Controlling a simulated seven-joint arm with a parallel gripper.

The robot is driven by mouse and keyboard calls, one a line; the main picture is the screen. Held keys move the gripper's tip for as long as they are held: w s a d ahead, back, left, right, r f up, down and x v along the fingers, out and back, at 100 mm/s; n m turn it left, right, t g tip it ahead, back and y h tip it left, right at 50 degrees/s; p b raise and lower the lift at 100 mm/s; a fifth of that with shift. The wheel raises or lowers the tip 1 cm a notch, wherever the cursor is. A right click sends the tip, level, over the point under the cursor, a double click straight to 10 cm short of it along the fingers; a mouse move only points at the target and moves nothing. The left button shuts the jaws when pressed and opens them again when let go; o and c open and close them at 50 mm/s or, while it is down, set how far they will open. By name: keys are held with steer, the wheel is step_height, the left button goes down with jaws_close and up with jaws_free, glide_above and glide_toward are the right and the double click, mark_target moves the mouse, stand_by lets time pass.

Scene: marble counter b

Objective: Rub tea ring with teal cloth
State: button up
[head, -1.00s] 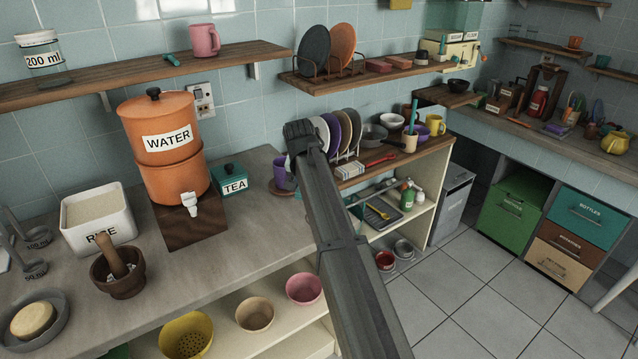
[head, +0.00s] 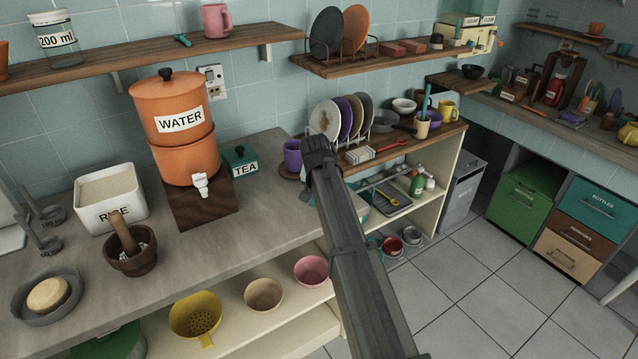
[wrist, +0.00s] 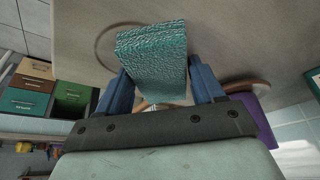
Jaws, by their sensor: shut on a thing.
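The teal cloth (wrist: 152,55) is a thick, textured block between the two blue fingers of my gripper (wrist: 158,85), which is shut on it. In the wrist view the cloth is in front of the grey counter. The tea ring (wrist: 98,38) shows as a faint brown arc on the counter just left of the cloth; the cloth hides part of it. Whether the cloth touches the counter I cannot tell. In the head view my arm's end is over the counter's right end, beside the purple mug (head: 292,154), and hides the cloth and ring.
The mug, on a round brown coaster (wrist: 245,86), stands close to my gripper. A plate rack with plates (head: 325,119) is just behind my arm. The TEA box (head: 240,160) and orange WATER dispenser (head: 177,150) stand left. Bare counter (head: 245,225) lies in front of them.

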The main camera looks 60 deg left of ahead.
steer(key=shift+d, duration=3.2)
steer(key=a, duration=0.8)
steer(key=shift+a, duration=0.2)
steer(key=shift+d+r, duration=0.2)
steer(key=shift+r, duration=3.85)
